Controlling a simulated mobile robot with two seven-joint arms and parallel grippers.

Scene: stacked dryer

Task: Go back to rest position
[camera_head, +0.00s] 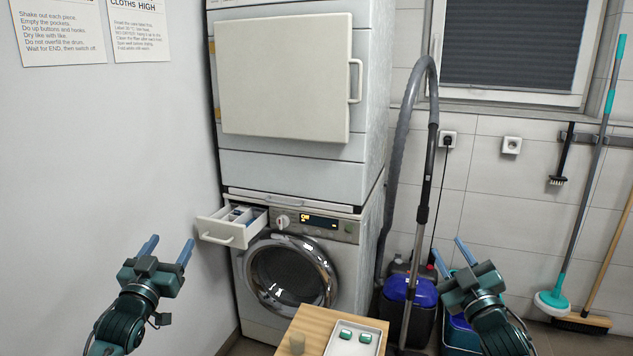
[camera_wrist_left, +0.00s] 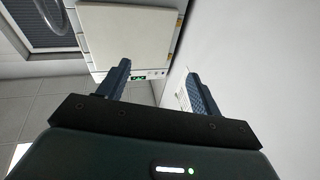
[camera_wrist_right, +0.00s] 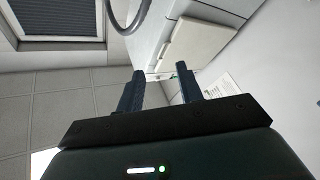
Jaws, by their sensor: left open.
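My left gripper (camera_head: 168,251) is raised at the lower left of the head view, in front of the white wall. Its fingers are apart with nothing between them, as the left wrist view (camera_wrist_left: 158,88) also shows. My right gripper (camera_head: 450,255) is raised at the lower right, in front of the vacuum cleaner area. Its fingers are apart and empty in the right wrist view (camera_wrist_right: 160,90). Neither gripper touches anything. The washing machine (camera_head: 352,262) stands between them, further back, with its detergent drawer (camera_head: 230,228) pulled out and its round door (camera_head: 287,274) closed.
The dryer (camera_head: 285,80) is stacked on the washer, its door closed. A wooden table (camera_head: 292,334) with a white tray (camera_head: 372,324) holding two green-and-white items stands low in front. The vacuum cleaner (camera_head: 408,292), a mop (camera_head: 556,300) and a broom (camera_head: 585,320) are to the right.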

